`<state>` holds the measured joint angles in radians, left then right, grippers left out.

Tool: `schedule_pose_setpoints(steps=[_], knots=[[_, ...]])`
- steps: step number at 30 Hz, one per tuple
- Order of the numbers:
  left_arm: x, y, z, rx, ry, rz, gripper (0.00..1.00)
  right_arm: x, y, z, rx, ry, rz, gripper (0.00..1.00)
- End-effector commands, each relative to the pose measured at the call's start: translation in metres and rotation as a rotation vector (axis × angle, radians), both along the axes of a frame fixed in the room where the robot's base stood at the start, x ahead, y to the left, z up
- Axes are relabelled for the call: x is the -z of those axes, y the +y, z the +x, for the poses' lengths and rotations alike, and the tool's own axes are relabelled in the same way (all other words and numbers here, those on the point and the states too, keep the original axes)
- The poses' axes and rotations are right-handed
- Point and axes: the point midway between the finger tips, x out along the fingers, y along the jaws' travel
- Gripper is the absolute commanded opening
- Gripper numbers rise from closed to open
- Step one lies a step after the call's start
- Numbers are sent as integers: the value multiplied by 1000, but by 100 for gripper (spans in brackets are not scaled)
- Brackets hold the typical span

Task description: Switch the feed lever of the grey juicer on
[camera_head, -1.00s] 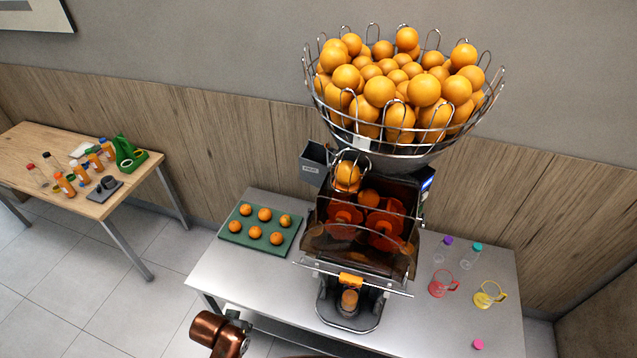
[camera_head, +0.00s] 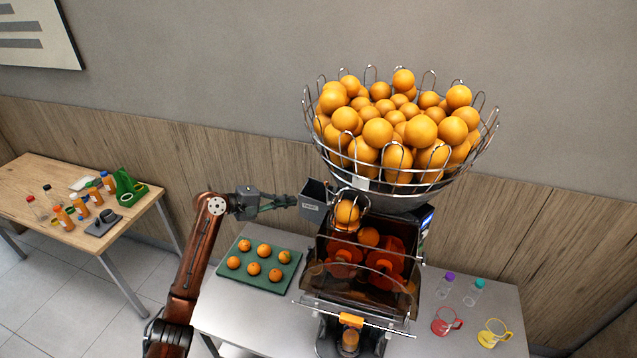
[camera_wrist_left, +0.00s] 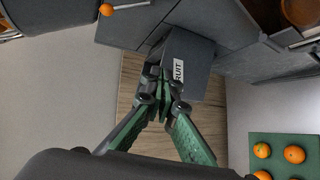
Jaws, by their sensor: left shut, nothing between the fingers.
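The grey juicer (camera_head: 356,262) stands on the metal table, with a wire basket full of oranges on top. A grey box (camera_head: 314,208) is fixed to its left side; in the left wrist view the box (camera_wrist_left: 188,62) carries a label reading "RUIT". My left gripper (camera_head: 291,201) is shut and empty, its tips close to the left of this box; I cannot tell if they touch. In the left wrist view an orange knob on a thin metal rod (camera_wrist_left: 106,10), apparently the feed lever, shows at the top left, apart from the fingertips (camera_wrist_left: 164,82). I cannot make it out in the head view.
A green tray (camera_head: 230,286) of oranges lies on the metal table, below my left arm. A wooden table (camera_head: 22,172) with bottles is at the far left.

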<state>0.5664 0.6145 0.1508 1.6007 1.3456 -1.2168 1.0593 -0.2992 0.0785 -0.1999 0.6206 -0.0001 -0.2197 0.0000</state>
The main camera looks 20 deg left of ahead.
Motion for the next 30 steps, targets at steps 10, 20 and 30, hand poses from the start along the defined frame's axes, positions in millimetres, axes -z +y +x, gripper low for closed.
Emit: schedule_pose_setpoints(steps=[10,20,30], knots=[[-74,3,21,-10,-1,-172,0,0,-5,-1,-1,1,-5,40],[-72,-2,25,-10,-1,-171,0,-3,-4,-1,-2,2,-4,40],[-62,-44,62,-9,-1,-171,0,-23,2,-1,1,1,2,40]])
